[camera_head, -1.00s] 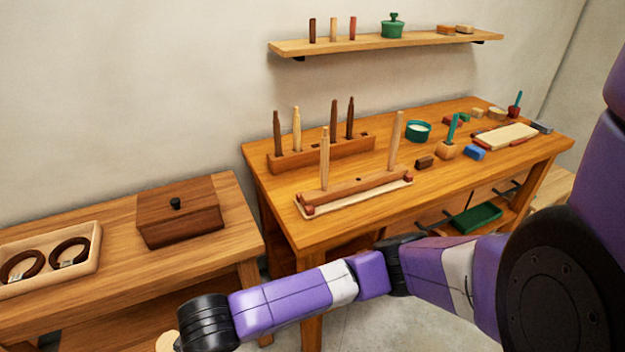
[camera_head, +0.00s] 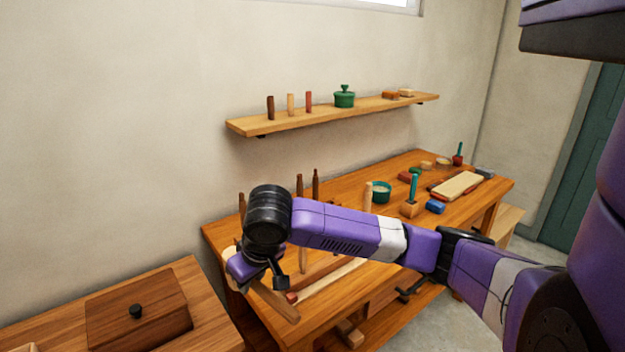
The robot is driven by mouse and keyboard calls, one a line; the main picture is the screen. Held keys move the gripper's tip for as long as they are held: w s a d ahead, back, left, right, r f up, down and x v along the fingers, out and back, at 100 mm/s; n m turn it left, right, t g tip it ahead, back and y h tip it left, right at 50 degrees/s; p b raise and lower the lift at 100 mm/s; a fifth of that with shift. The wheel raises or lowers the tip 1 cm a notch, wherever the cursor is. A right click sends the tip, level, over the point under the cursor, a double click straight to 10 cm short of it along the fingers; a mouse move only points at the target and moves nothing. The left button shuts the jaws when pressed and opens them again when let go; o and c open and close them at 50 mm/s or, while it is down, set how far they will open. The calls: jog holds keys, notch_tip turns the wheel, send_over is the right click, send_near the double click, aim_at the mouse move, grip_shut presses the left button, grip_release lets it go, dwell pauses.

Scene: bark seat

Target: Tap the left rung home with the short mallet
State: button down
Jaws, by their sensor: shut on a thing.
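My gripper (camera_head: 258,266) is over the front left corner of the bench, shut on what looks like the short mallet. A brown wooden handle (camera_head: 276,303) sticks out to its lower right, and a pale end (camera_head: 229,254) shows at its left. The left rung (camera_head: 303,260) stands just right of the gripper; my arm hides its upper part. The right rung (camera_head: 368,195) stands upright behind my arm. The rail (camera_head: 318,274) that bears them is partly hidden. I see no contact between mallet and rung.
A shelf (camera_head: 370,108) hangs above. A lidded box (camera_head: 135,312) stands on the lower table at left.

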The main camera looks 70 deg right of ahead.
jog(key=s+d+r+m+h+p, duration=0.1)
jog(key=s+d+r, duration=0.2)
jog(key=d+r, duration=0.35)
jog(key=s+d+r+p, duration=0.1)
jog(key=s+d+r, duration=0.2)
jog(key=r, duration=0.6)
jog(key=s+d+r+m+h+p, duration=0.1)
jog(key=s+d+r, duration=0.25)
jog(key=r, duration=0.35)
jog(key=shift+w+d+f+b, duration=0.1)
jog(key=shift+d+f+b, duration=0.05)
jog(key=shift+f+b, duration=0.95)
jog(key=shift+w+d+f+b, duration=0.1)
jog(key=shift+d+f+b, duration=0.05)
jog(key=shift+f+b, duration=0.95)
jog(key=shift+f, duration=0.2)
notch_tip(320, 180, down, 5)
jog(key=b, duration=0.3)
jog(key=shift+y, duration=0.3)
jog(key=r+p, duration=0.2)
jog(key=r, duration=0.1)
jog(key=r+p, duration=0.2)
jog(key=shift+s+a, duration=0.1)
jog(key=shift+s, duration=0.15)
